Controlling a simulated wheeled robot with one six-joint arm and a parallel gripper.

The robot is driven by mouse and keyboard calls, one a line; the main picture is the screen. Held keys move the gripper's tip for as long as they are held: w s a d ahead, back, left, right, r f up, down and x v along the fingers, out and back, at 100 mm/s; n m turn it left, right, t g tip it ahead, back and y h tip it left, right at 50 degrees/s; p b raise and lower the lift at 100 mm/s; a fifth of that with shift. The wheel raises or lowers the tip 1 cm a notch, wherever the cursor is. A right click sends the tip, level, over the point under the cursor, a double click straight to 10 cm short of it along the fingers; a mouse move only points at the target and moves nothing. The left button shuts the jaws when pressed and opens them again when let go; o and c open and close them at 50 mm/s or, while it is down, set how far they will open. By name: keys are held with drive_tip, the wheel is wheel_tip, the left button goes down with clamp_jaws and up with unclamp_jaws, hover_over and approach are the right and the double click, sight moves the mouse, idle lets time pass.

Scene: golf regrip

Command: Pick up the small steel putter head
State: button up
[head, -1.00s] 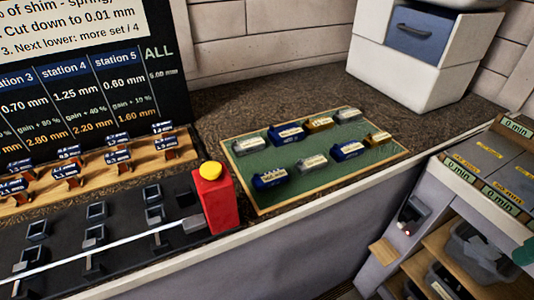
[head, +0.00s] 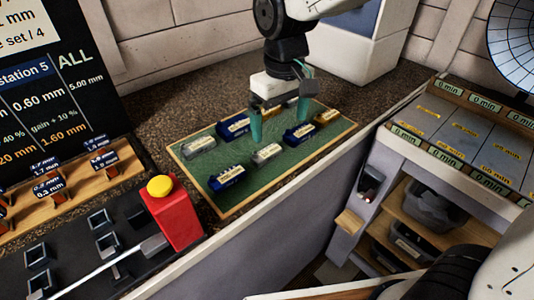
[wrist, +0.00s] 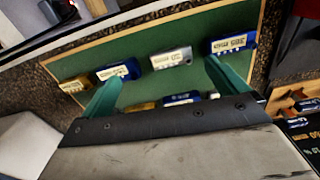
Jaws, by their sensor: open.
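Steel putter heads lie on a green mat (head: 245,187) among blue and gold ones. One steel head (head: 267,153) is in the front row and another steel head (head: 199,144) is at the mat's left end. I cannot tell which is the small one. My gripper (head: 280,122) hangs over the mat, its teal fingers pointing down, open and empty. In the wrist view, the front-row steel head (wrist: 170,58) lies beyond and between the fingertips (wrist: 163,72). The gripper hides part of the back row.
Blue heads (head: 299,135) (head: 227,177) flank the front steel head, with a gold head (head: 328,116) at the right. A red post with a yellow button (head: 160,187) stands left of the mat. A white cabinet (head: 362,50) stands behind. Shelves (head: 430,215) are at the right.

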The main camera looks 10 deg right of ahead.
sight(268, 153)
drive_tip(key=shift+w+a+f+n, duration=0.15)
drive_tip(key=shift+w+a+f, duration=0.1)
drive_tip(key=shift+a+f, duration=0.25)
drive_tip(key=shift+w+a+f+n, duration=0.15)
drive_tip(key=shift+w+a+f, duration=0.15)
drive_tip(key=shift+a, duration=0.4)
wheel_tip(268, 153, down, 8)
drive_tip(key=shift+r, duration=0.2)
drive_tip(key=c, duration=1.2)
